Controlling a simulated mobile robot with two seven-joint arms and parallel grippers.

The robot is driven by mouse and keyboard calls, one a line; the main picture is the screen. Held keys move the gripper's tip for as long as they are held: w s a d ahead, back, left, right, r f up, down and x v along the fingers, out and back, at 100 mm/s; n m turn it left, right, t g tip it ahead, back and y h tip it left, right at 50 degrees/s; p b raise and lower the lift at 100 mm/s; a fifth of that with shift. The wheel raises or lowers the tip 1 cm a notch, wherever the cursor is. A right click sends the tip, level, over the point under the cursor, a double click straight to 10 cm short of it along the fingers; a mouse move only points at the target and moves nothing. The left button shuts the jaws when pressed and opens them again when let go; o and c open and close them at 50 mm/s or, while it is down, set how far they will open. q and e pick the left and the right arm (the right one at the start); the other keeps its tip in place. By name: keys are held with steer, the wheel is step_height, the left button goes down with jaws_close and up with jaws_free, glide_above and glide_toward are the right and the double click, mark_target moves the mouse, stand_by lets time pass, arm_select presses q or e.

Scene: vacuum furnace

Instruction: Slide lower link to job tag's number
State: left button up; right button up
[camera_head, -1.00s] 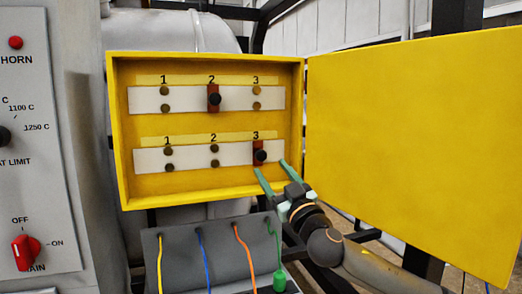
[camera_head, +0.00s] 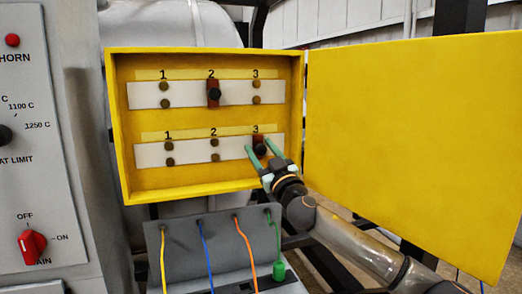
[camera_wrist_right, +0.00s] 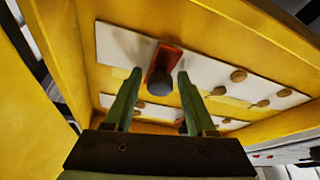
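The lower link (camera_head: 258,140) is a red-brown plate with a black knob, standing at number 3 on the lower white strip (camera_head: 190,154) in the open yellow box. My right gripper (camera_head: 258,144) is open, one fingertip on each side of the knob. In the right wrist view, where the strips appear inverted, the lower link (camera_wrist_right: 166,58) shows with its grey knob between the fingertips (camera_wrist_right: 160,74), with gaps on both sides. The upper link (camera_head: 213,86) is at number 2 on the upper strip. No job tag is visible. My left gripper is not in view.
The yellow box door (camera_head: 410,150) stands open on the right. A grey panel (camera_head: 190,245) with yellow, blue, orange and green cables is below the box. A control panel with a red knob (camera_head: 31,246) is at the left. Bare brass studs mark the strips' other numbers.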

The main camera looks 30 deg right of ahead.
jaws_close()
steer(key=shift+a+f, duration=0.1)
stand_by(1.0)
